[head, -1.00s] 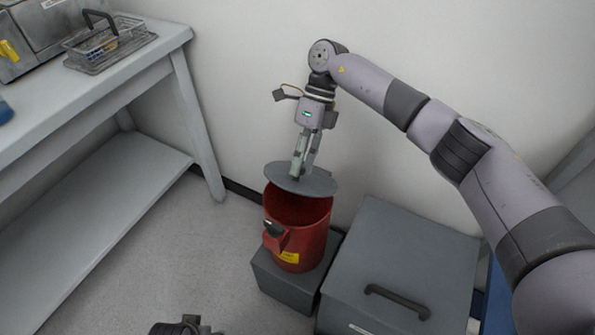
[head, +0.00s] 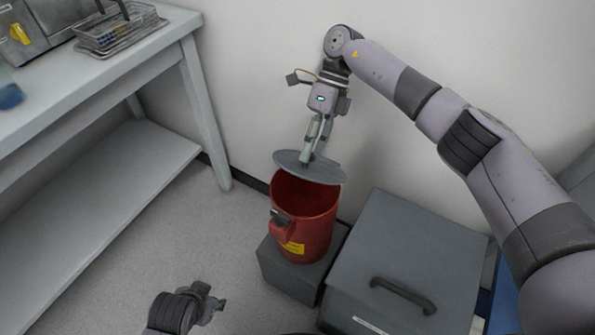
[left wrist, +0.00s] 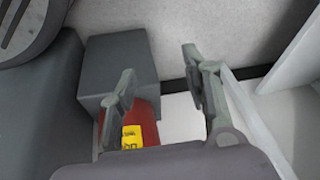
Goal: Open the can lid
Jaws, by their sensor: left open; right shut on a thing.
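The red can (head: 318,225) stands upright on a low grey block, with a black-tipped front part and a yellow label. Its grey round lid (head: 287,166) is raised at the back rim, so the red inside shows. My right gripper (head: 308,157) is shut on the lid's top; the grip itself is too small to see. My left gripper (head: 214,298) is low at the bottom left, apart from the can. In the left wrist view my left gripper (left wrist: 165,82) has its fingers spread, and part of the red can (left wrist: 147,115) shows behind one finger.
The grey block (head: 287,276) is beside a large grey chest (head: 410,250) with a dark handle (head: 402,293). A grey bench (head: 150,55) with a wire basket (head: 118,33) stands at left. The floor (head: 175,245) between bench and block is clear.

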